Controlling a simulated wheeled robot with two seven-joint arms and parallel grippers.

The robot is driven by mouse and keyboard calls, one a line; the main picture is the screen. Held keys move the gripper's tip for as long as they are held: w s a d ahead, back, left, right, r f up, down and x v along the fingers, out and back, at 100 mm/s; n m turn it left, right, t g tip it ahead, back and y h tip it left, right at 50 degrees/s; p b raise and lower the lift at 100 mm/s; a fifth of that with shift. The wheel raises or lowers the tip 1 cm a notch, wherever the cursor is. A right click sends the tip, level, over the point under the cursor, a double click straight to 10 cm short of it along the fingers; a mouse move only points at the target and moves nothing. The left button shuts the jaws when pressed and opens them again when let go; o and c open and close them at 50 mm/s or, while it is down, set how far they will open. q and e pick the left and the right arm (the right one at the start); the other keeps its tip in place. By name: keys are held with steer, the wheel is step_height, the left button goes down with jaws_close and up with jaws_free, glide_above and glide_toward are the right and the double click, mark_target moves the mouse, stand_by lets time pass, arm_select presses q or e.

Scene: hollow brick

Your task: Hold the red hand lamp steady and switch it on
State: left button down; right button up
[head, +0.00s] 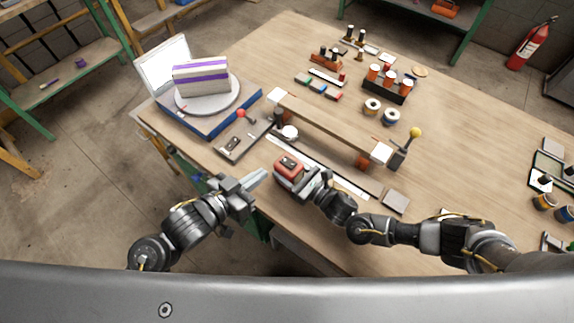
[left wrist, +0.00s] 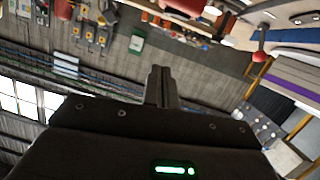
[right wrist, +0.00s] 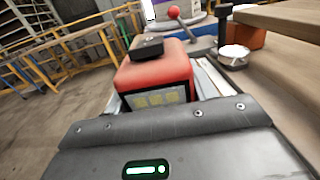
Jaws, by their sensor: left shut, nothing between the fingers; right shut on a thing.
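The red hand lamp (head: 288,163) is at the table's near edge in the head view. My right gripper (head: 295,178) is shut on it, with a finger on each side. The right wrist view shows the red body (right wrist: 158,70), a black block (right wrist: 147,48) on its top, and pale yellowish squares on its near face. I cannot tell whether it is lit. My left gripper (head: 256,180) is shut and empty, just left of the lamp and apart from it. Its closed fingers (left wrist: 161,86) show in the left wrist view.
A long raised wooden bar (head: 325,122) stands behind the lamp. A yellow-knobbed lever (head: 415,133) stands right. The near table edge is close to both grippers.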

arm_select(q)
glide_above(286, 173)
step_height(286, 173, down, 2)
steer(key=shift+w+f, duration=0.2)
steer(key=shift+f, duration=1.05)
steer(key=shift+s+d+f, duration=0.1)
steer(key=shift+f, duration=0.85)
